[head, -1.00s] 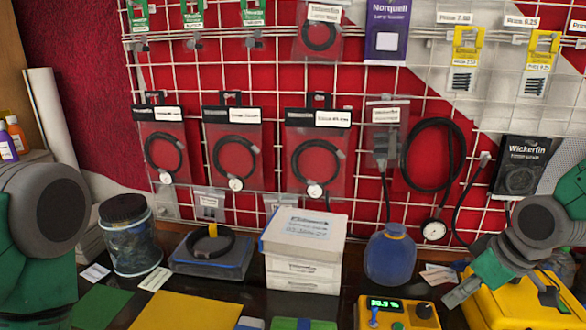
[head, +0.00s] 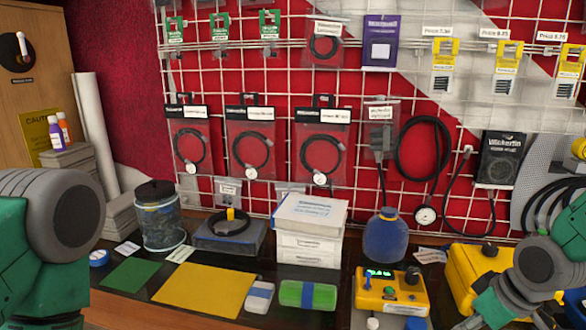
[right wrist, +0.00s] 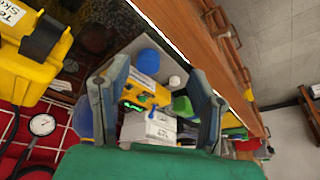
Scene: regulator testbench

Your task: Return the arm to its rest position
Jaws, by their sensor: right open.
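My right arm (head: 545,262) is at the right side of the head view, in front of the yellow case. My right gripper (right wrist: 158,66) is open in the right wrist view, with its two blue-grey fingers apart. Nothing is held between them; the yellow regulator box (right wrist: 143,98) and white boxes (right wrist: 150,128) show in the background beyond the gap. My left arm (head: 50,225) is at the left edge of the head view. Its gripper is outside the frame.
The yellow regulator box (head: 392,295), blue bottle (head: 386,238), white boxes (head: 308,245) and dark jar (head: 160,225) stand on the bench. A yellow mat (head: 203,289) lies in front. The yellow case (head: 478,275) is near my right arm. A grid wall with hanging goods stands behind.

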